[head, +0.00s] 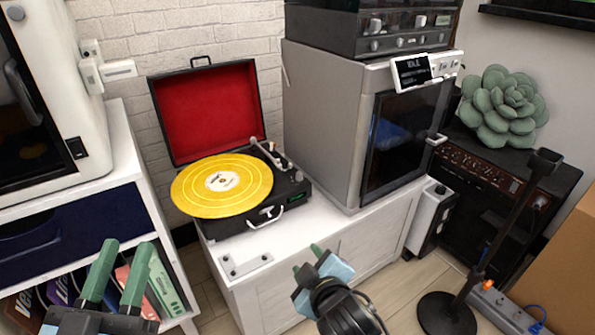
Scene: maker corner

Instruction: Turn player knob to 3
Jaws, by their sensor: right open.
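The record player (270,214) is an open black suitcase with a red-lined lid (207,112), standing on the white cabinet. The tonearm (268,153) is at the deck's right side. Small controls sit on the right of the deck, beside a small green display (296,197); I cannot make out the knob's setting. My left gripper (127,246) is open and empty at the lower left, in front of the shelf. My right gripper (307,258) is open and empty, in front of and below the player.
A grey machine (322,130) with a dark door stands right of the player. A white plate with pegs (246,265) lies on the cabinet's front left. A black stand (447,310) and power strip (505,310) are on the floor at right.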

